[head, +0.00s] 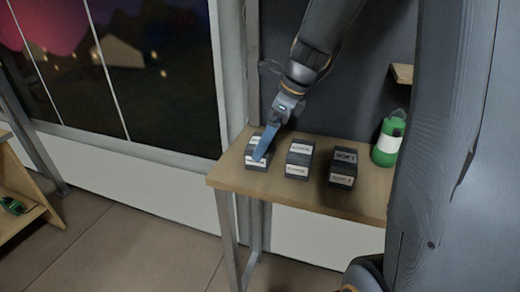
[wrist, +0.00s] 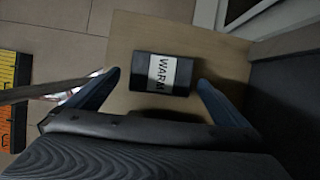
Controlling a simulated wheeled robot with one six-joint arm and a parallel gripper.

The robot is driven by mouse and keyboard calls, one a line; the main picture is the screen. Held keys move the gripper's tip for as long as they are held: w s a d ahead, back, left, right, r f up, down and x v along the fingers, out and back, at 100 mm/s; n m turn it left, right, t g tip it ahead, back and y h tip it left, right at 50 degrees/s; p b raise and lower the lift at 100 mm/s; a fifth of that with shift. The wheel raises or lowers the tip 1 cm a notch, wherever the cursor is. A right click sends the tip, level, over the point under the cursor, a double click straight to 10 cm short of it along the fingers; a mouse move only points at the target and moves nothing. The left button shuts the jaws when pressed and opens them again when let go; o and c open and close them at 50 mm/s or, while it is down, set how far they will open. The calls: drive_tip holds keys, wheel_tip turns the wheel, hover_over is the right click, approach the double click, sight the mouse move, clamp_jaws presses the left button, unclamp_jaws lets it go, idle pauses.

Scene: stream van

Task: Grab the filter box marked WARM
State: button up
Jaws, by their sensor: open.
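The filter box marked WARM (wrist: 161,73) is a dark box with a white label, lying on the wooden table in the wrist view. In the head view the leftmost box (head: 256,162) on the table is partly covered by my gripper, and its label cannot be read there. My gripper (head: 262,152) is open and comes down over that box. In the wrist view its blue fingers (wrist: 157,85) stand apart, one on each side of the WARM box, with a gap on both sides.
A middle box (head: 299,159) and a right box (head: 343,168), both dark with white labels, stand in a row on the wooden table (head: 222,176). A green and white lantern-like object (head: 388,140) stands at the right. A dark panel (head: 345,100) rises behind the table.

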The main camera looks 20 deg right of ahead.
sight(263, 165)
drive_tip(key=p+x, duration=0.1)
drive_tip(key=x, duration=0.4)
drive_tip(key=shift+w+f, duration=0.1)
drive_tip(key=shift+f, duration=0.05)
drive_tip(key=c, duration=1.3)
drive_tip(key=shift+r, duration=0.2)
